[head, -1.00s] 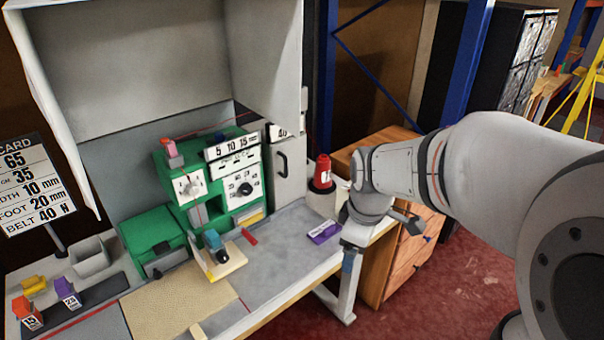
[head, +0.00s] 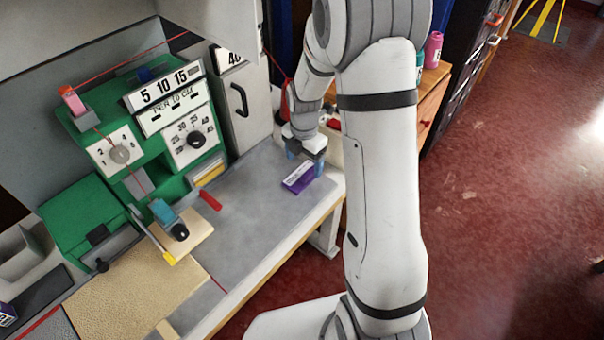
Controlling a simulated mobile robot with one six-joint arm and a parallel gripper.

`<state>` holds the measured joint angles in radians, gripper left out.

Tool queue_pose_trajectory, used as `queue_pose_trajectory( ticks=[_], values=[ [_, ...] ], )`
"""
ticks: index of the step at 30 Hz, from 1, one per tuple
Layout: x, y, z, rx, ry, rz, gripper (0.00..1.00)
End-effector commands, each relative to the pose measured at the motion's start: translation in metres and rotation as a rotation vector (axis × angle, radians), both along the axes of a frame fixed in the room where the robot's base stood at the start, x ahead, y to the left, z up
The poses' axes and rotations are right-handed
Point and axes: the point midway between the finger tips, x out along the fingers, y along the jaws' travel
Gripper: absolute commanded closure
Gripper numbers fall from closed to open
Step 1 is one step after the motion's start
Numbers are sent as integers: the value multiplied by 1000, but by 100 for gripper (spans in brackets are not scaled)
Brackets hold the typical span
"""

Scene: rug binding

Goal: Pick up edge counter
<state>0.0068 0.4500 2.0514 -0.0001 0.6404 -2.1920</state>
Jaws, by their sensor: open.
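A small purple block with a white printed label (head: 298,179), which I take for the edge counter, lies on the grey worktop near its front right edge. Its print is too small to read. My gripper (head: 305,158) is just behind it, pointing down with its blue-tipped fingers apart and nothing seen between them. The fingers are close to the block; whether they touch it I cannot tell.
The green machine (head: 150,130) with dials stands at the left. A blue clamp-like foot on a tan plate (head: 190,240) and a red-handled tool (head: 210,200) lie before it. A beige rug piece (head: 135,295) is at front left. The worktop around the block is clear.

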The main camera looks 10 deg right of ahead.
Motion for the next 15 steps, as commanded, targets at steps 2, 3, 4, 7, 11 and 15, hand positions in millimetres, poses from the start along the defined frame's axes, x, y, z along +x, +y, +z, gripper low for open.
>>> queue_pose_trajectory(
  ticks=[2, 3, 4, 7, 11, 15],
  values=[
    [1, 2, -11, 0, 4, 3, 20],
    [2, 2, -17, 0, 5, 4, 20],
    [2, 2, -21, 0, 4, 5, 20],
    [3, 3, -36, 0, 3, 7, 20],
    [3, 4, -44, 0, 0, 9, 20],
    [3, 4, -45, 1, -1, 10, 20]
  ],
)
